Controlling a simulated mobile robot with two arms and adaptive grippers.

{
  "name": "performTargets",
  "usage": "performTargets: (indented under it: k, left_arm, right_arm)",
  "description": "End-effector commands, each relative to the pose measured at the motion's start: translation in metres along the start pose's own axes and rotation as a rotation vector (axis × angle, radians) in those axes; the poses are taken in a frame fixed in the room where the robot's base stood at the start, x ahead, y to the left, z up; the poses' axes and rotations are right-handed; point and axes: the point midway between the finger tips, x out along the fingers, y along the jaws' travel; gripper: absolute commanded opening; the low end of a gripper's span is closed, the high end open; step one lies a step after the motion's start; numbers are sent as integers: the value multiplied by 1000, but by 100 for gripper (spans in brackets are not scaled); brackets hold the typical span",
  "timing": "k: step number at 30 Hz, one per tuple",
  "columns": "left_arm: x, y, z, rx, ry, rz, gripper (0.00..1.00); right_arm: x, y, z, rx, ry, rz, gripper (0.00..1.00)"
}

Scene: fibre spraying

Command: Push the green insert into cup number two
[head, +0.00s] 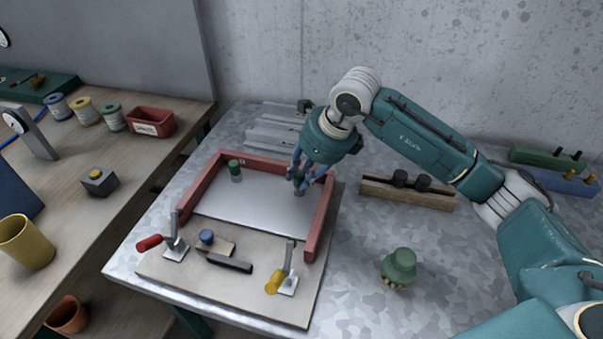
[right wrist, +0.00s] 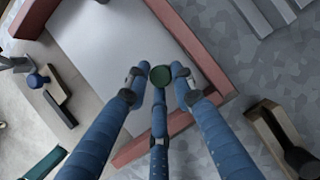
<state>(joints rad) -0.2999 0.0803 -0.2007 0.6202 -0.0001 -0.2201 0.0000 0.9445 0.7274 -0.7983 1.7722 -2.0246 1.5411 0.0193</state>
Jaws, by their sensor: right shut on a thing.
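My right gripper (head: 304,182) has blue fingers and is closed around a small dark green-topped piece (head: 299,189) over the right part of the metal plate (head: 262,208). In the right wrist view its round dark green top (right wrist: 160,76) shows between the fingertips (right wrist: 158,78). A similar green-topped cylinder (head: 235,170) stands upright near the plate's far left corner. I see no readable number on either, so I cannot tell which is cup number two. Whether the held piece touches the plate is hidden by the fingers. My left gripper is out of view.
A red frame (head: 318,215) edges the plate on three sides. Toggle clamps with red (head: 149,243) and yellow (head: 273,282) handles stand at the front. A wooden block with black knobs (head: 377,190) and a green knobbed object (head: 399,266) lie to the right.

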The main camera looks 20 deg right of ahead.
Motion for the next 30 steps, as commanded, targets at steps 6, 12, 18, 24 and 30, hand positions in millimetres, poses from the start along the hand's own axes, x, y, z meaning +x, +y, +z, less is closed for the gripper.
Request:
performTargets:
  k: [6,12,18,24,30]
  left_arm:
    - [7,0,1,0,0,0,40]
    - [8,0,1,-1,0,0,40]
    - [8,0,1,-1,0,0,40]
    - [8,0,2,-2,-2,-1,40]
    - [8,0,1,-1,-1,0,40]
  right_arm:
    - [6,0,-3,0,0,0,0]
    - [7,0,-3,0,0,0,40]
    - [7,0,-3,0,0,0,46]
    - [3,0,-3,0,-1,-1,46]
    - [-29,-1,-2,-1,-3,-5,46]
